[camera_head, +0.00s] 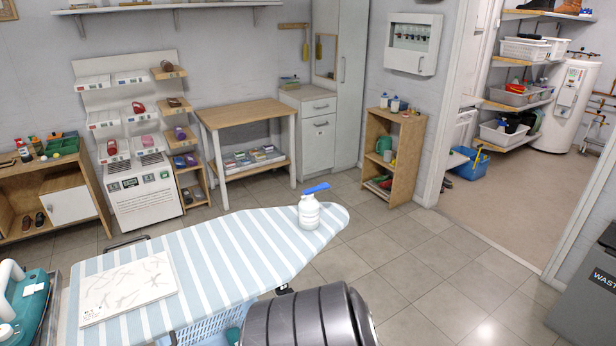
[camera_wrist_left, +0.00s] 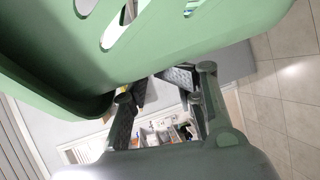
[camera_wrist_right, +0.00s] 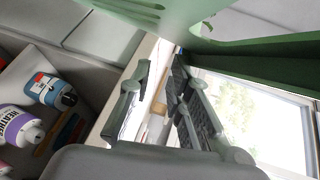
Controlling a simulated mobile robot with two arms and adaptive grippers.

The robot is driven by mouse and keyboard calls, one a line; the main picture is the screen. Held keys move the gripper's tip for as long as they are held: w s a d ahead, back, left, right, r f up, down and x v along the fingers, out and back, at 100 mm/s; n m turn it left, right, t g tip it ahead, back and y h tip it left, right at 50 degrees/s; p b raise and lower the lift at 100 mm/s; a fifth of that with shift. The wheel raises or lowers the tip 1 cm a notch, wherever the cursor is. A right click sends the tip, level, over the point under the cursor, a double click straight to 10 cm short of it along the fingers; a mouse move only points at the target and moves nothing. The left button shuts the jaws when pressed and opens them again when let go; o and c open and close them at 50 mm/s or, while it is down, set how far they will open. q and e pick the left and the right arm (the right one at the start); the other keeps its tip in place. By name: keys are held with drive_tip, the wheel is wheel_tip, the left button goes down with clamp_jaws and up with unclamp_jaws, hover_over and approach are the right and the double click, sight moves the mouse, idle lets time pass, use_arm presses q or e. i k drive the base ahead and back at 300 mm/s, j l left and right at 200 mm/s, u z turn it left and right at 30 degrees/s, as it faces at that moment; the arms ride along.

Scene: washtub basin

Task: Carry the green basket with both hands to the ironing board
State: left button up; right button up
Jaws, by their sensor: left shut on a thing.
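The green basket (camera_wrist_left: 60,55), with slots in its wall, fills the top of the left wrist view. Its wall also shows along the top of the right wrist view (camera_wrist_right: 265,55). It is not seen in the head view. My left gripper (camera_wrist_left: 160,85) is shut on the basket's edge; the exact contact is partly hidden. My right gripper (camera_wrist_right: 161,62) has its fingers apart close to the basket, with a visible gap between them. The ironing board (camera_head: 215,245) has a blue and white striped cover and stands ahead in the head view.
A white bottle with a blue top (camera_head: 309,211) stands near the board's right end. A pale patterned panel (camera_head: 128,288) and a teal iron (camera_head: 30,300) are at the left. A light blue basket (camera_head: 205,328) is below the board. Floor right of the board is clear.

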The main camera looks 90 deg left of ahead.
sight(246, 255)
drive_tip(key=l+u, duration=0.25)
drive_tip(key=u, duration=0.2)
drive_tip(key=l+u, duration=0.25)
drive_tip(key=u, duration=0.2)
drive_tip(key=k+l+u, duration=0.1)
drive_tip(key=u, duration=0.35)
drive_tip(key=k+l+u, duration=0.1)
drive_tip(key=l+u, duration=0.2)
drive_tip(key=u, duration=0.15)
drive_tip(key=k+l+u, duration=0.1)
drive_tip(key=u, duration=0.35)
drive_tip(key=k+l+u, duration=0.15)
drive_tip(key=u, duration=0.3)
drive_tip(key=k+u, duration=0.15)
drive_tip(key=u, duration=0.3)
drive_tip(key=i, duration=1.45)
